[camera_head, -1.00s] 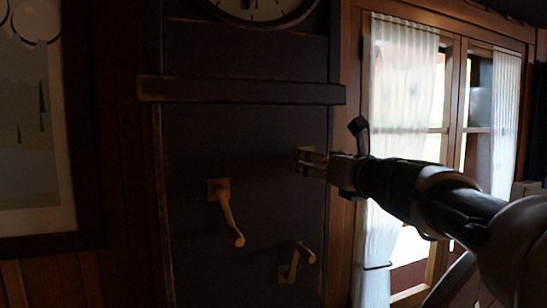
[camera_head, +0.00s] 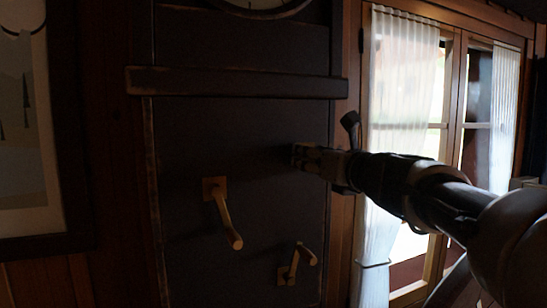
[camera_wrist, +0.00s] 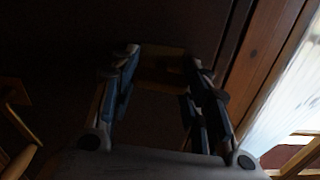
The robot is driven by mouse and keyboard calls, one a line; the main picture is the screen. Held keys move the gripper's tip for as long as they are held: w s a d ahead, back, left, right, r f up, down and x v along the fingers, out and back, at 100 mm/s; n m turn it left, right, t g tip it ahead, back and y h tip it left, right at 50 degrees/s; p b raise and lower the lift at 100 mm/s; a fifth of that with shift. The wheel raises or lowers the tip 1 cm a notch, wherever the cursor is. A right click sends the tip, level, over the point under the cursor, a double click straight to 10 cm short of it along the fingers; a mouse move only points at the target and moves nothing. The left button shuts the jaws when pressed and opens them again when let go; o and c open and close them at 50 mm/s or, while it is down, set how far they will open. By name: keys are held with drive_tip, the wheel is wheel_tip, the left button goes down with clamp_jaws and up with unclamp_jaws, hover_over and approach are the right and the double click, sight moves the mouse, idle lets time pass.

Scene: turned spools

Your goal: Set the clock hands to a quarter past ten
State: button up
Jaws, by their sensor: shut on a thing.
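The clock (camera_head: 258,12) shows only the lower edge of its dial and rim at the top of the head view; its hands are out of view. Below it on the dark panel (camera_head: 240,130) are two yellowish cranks on square plates: a left crank (camera_head: 222,212) and a lower crank (camera_head: 296,262). A third fitting (camera_head: 297,152) sits at the upper right. My gripper (camera_head: 314,160) is shut on this fitting; in the wrist view its tan plate (camera_wrist: 162,62) shows between my fingers (camera_wrist: 160,88). The gripped part is dark and mostly hidden.
A ledge (camera_head: 240,84) crosses the panel above my gripper. A framed picture (camera_head: 25,150) hangs at the left. A window with white curtains (camera_head: 402,70) is at the right, behind my arm. The left crank stands apart from my gripper.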

drive_tip(key=shift+c, duration=1.3)
drive_tip(key=shift+n+b, duration=0.3)
drive_tip(key=n+b, duration=0.2)
drive_tip(key=n, duration=0.1)
drive_tip(key=shift+f+b, duration=0.1)
drive_tip(key=shift+b, duration=0.25)
drive_tip(key=n+b, duration=0.3)
drive_tip(key=n, duration=0.3)
drive_tip(key=shift+d+b, duration=0.15)
drive_tip(key=shift+b, duration=0.15)
drive_tip(key=n+b, duration=0.3)
drive_tip(key=n, duration=0.2)
drive_tip(key=shift+r+n+b, duration=0.15)
drive_tip(key=shift+n+b, duration=0.5)
drive_tip(key=shift+n, duration=0.55)
drive_tip(key=shift+r+n+b, duration=0.1)
drive_tip(key=shift+n+b, duration=0.5)
drive_tip(key=shift+n, duration=0.6)
